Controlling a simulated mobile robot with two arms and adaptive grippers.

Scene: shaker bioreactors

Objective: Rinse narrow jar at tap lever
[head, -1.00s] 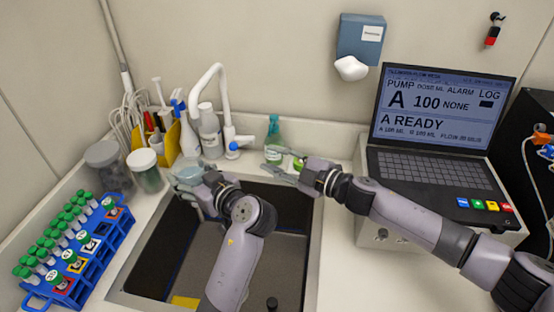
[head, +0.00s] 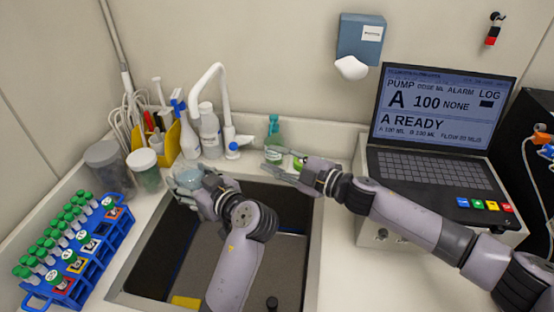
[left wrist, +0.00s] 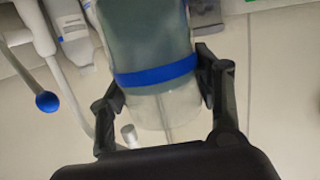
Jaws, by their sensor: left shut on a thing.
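The narrow jar (left wrist: 155,75), clear and bluish with a blue band, is between the fingers of my left gripper (left wrist: 165,90) in the left wrist view. In the head view my left gripper (head: 190,190) is shut on the jar (head: 187,178) above the sink's back left part; the fingers partly hide it. The white tap (head: 223,100) stands behind the sink, with its blue-ended lever (head: 233,146) to the right of the jar. The lever's blue ball (left wrist: 47,102) also shows left of the jar in the left wrist view. My right gripper (head: 277,169) appears open, right of the lever.
The sink (head: 270,245) lies below my left arm. A green bottle (head: 273,140) stands behind my right gripper. Lidded jars (head: 145,172) and a blue rack of green-capped tubes (head: 95,255) are on the left. A laptop-like pump console (head: 435,150) stands on the right.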

